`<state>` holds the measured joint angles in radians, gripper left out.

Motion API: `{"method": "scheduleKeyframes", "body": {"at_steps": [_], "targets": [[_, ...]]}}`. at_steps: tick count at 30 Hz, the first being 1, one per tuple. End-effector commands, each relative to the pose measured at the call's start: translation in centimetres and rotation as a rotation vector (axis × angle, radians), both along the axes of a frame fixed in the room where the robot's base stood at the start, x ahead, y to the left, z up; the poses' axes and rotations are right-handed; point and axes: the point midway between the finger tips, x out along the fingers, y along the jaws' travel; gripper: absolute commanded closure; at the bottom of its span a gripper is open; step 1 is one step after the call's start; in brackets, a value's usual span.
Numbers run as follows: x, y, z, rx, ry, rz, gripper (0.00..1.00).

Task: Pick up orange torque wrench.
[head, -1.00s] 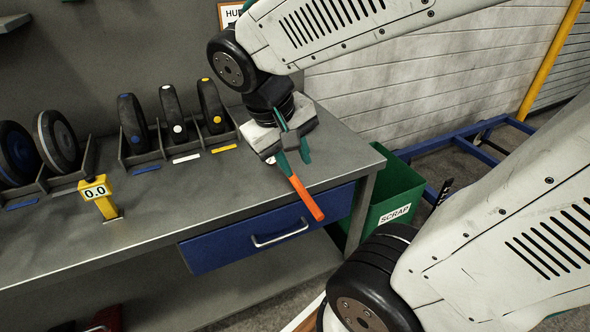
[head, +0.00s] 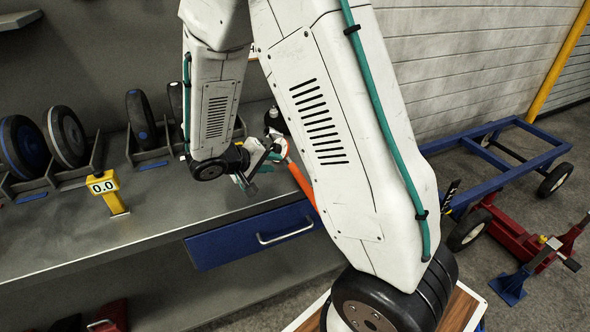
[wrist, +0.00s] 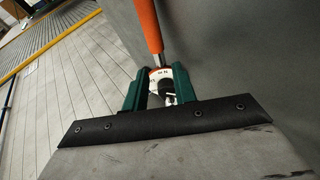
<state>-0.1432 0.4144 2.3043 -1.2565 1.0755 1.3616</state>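The orange torque wrench (head: 300,183) lies at the front right of the workbench in the head view, its handle partly behind my arm. In the wrist view its orange handle (wrist: 149,25) runs upward from a round white-and-orange head. My gripper (head: 262,172) is at the left of the wrench, low over the bench. In the wrist view my gripper (wrist: 160,68) has its two green fingers apart, with the wrench head showing in the gap. I cannot tell whether the fingers touch it.
The workbench (head: 150,215) has a blue drawer (head: 250,236) under its front edge. Wheels stand in a rack (head: 62,178) at the back left. A yellow gauge (head: 109,192) reading 0.0 stands before it. A blue cart frame (head: 515,165) and red jack (head: 520,250) are at the right.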

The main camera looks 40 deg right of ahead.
Motion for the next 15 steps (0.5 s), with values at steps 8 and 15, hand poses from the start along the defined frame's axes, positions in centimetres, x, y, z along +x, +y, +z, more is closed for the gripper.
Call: {"method": "scheduleKeyframes", "body": {"at_steps": [8,15], "targets": [[0.5,-3.4,-1.8,0.001,0.002,-0.005,0.73],[0.7,-5.1,-2.9,0.001,0.001,-0.001,0.73]]}}
